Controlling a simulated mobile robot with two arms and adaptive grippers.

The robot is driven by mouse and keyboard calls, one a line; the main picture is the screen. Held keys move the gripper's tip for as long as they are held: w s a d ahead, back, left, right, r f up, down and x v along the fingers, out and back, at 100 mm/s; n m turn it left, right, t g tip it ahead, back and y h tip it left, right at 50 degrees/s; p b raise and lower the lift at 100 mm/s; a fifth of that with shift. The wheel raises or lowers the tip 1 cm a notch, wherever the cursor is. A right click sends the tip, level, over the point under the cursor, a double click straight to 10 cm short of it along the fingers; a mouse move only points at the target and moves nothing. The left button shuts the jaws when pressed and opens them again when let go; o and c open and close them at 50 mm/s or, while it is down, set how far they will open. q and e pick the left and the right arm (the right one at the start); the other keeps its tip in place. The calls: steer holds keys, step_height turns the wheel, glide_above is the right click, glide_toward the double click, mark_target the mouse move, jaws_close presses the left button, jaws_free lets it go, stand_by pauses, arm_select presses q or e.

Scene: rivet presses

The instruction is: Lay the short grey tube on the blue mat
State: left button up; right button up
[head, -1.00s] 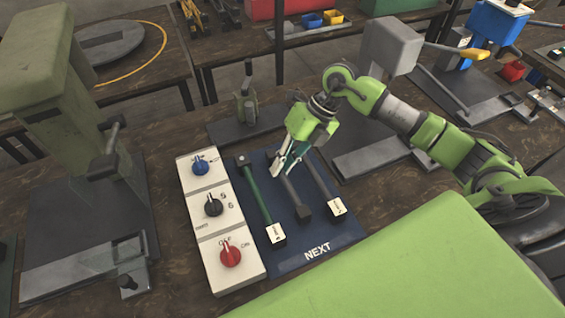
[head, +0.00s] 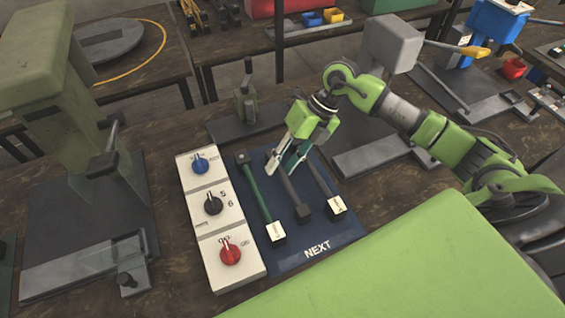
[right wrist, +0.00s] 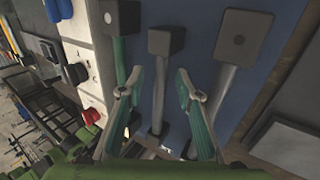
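The blue mat (head: 293,258), marked NEXT, lies on the bench with several-part tools on it. A grey tube with dark end blocks, shorter than its neighbours, is in the middle of the mat (head: 294,193). It also shows in the right wrist view (right wrist: 158,85). My right gripper (head: 276,171) is over the far part of this tube. In the right wrist view its two fingers (right wrist: 160,78) are apart, one on each side of the grey tube, with gaps showing. Contact with the mat cannot be told. My left gripper is out of view.
A green tube (head: 258,200) lies left of the grey one, and a longer grey tube (head: 321,185) lies right. A white panel with knobs (head: 205,218) borders the mat's left side. A green press (head: 55,90) stands at left, a grey press (head: 390,48) behind my right arm.

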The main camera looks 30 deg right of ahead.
steer(key=v, duration=1.1)
steer(key=shift+d+r, duration=0.25)
steer(key=shift+r, duration=0.1)
